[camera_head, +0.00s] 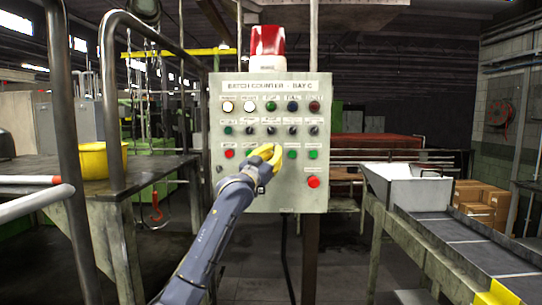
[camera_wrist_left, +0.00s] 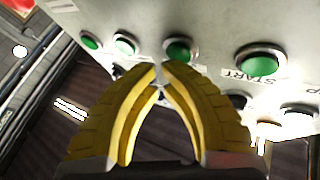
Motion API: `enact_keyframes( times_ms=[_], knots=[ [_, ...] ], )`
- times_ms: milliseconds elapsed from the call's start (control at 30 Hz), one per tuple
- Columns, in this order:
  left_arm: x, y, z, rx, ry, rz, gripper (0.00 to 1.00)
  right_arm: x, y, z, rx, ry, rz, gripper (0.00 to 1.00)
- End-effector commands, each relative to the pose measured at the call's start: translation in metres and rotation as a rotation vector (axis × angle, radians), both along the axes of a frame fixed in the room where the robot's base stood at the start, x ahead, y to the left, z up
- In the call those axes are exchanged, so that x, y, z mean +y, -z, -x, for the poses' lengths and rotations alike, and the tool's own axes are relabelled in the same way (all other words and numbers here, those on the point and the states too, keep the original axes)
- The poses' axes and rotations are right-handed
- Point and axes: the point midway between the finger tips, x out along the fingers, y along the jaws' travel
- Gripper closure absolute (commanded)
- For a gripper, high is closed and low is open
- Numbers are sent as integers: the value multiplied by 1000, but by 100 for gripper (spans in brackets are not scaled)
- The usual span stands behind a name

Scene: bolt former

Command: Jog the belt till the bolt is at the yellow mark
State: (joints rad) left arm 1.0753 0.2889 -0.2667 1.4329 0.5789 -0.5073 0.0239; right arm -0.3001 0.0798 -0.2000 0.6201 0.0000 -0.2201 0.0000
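My left gripper (camera_head: 265,155) reaches up to the lower middle of a grey control panel (camera_head: 270,200) titled "BATCH COUNTER - BAY C". Its yellow fingers (camera_wrist_left: 160,80) come together at the tips in the left wrist view, with nothing clearly held. The tips lie by a green button (camera_wrist_left: 178,50); I cannot tell whether they touch it. A larger green button (camera_wrist_left: 260,62) beside a START label is to the right. The belt (camera_head: 448,232) runs at the right, with a yellow mark (camera_head: 497,293) near the bottom edge. I see no bolt on the visible belt. My right gripper is out of view.
A red button (camera_head: 313,181) is at the panel's lower right, and a red beacon (camera_head: 267,42) tops the panel. A white hopper (camera_head: 412,187) stands at the belt's far end. A yellow tub (camera_head: 100,158) sits on a bench at left, behind metal rails.

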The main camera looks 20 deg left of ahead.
Motion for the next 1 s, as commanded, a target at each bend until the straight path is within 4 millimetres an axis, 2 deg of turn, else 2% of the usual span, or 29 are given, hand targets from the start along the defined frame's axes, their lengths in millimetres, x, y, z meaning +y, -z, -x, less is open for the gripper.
enact_keyframes(
  times_ms=[1000],
  knots=[
    [3, 0, -10, 2, 0, 0, 100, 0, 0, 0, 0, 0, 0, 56]
  ],
)
